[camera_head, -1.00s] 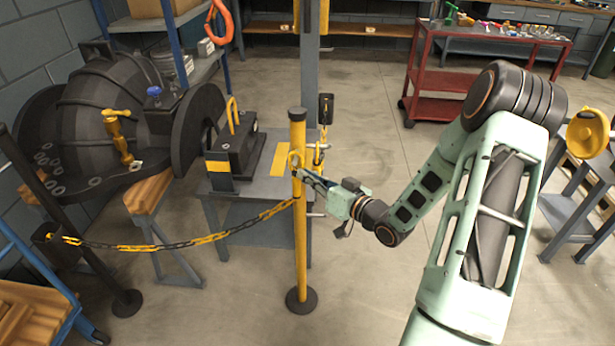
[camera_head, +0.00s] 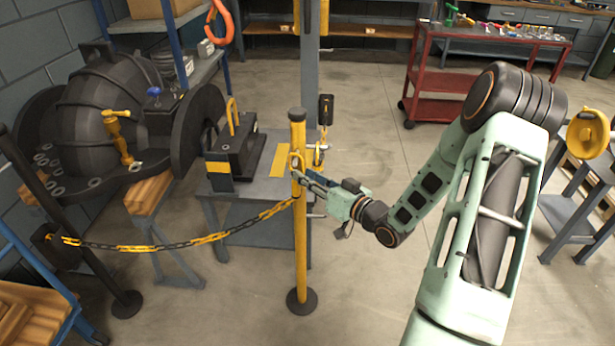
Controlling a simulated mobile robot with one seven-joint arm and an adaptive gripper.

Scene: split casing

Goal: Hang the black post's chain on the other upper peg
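The yellow post (camera_head: 300,240) stands upright on a round black base in the middle. The black post (camera_head: 95,262) leans across the left of the picture, on its own round base. A black-and-yellow chain (camera_head: 160,247) sags between them, from a dark fitting near the black post to the yellow post's upper part. A small ring-like piece (camera_head: 295,161) shows near the yellow post's top; its link to a peg is too small to tell. My gripper (camera_head: 301,176) is at the yellow post, just below that piece. Whether its fingers are shut or hold the chain's end is unclear.
A grey table (camera_head: 275,188) with a black-and-yellow block (camera_head: 233,150) stands behind the yellow post. A large dark casing (camera_head: 90,125) is at the left. A red cart (camera_head: 450,82) stands at the back right. The floor right of the post is open.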

